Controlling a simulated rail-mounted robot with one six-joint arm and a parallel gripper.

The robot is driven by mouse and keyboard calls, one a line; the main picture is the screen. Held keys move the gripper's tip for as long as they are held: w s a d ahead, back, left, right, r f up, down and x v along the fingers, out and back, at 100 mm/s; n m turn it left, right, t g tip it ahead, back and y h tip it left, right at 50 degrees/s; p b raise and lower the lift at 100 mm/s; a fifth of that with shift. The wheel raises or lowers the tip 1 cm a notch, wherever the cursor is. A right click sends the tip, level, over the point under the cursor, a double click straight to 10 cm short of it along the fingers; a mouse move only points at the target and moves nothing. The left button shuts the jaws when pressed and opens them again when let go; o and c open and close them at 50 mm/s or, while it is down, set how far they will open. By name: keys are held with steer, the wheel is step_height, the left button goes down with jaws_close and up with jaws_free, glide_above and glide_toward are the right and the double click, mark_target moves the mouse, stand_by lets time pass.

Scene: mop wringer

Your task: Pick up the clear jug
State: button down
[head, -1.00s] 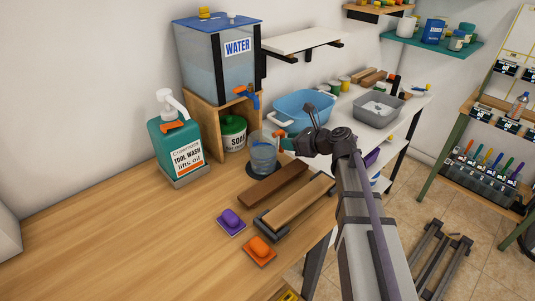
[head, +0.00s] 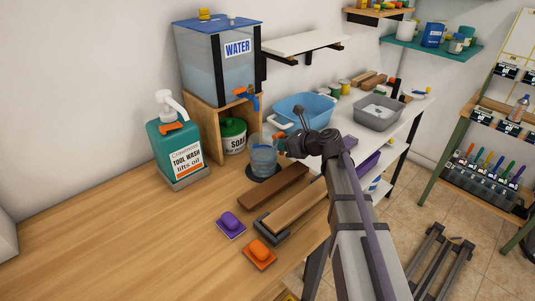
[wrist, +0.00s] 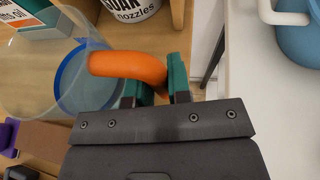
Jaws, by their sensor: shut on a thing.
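The clear jug (head: 263,157) has an orange handle and some blue showing low in it. It stands upright at or just above a dark round pad (head: 252,172) on the wooden worktop; I cannot tell whether its base touches. My gripper (head: 283,146) reaches in from the right and is shut on the handle. In the wrist view, the orange handle (wrist: 125,66) runs between the teal fingertips (wrist: 155,88), and the clear jug (wrist: 35,75) is to their left. The handle's far end is hidden.
The water tank (head: 212,65) with its blue tap stands on a wooden stand behind the jug, with a soap tub (head: 233,137) under it. A dark brown block (head: 275,186) lies just in front. A blue basin (head: 302,113) is behind right. The front-left worktop is clear.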

steer(key=shift+s+d+r+p, duration=0.15)
steer(key=shift+r+p, duration=0.6)
steer(key=shift+r, duration=0.05)
step_height(320, 180, up, 6)
steer(key=p, duration=0.5)
steer(key=shift+f+p, duration=0.15)
steer(key=shift+p, duration=0.25)
steer(key=s+d, duration=1.1)
steer(key=s, duration=0.4)
steer(key=shift+s+d+f, duration=0.15)
steer(key=shift+s+d, duration=0.15)
steer(key=shift+d, duration=0.1)
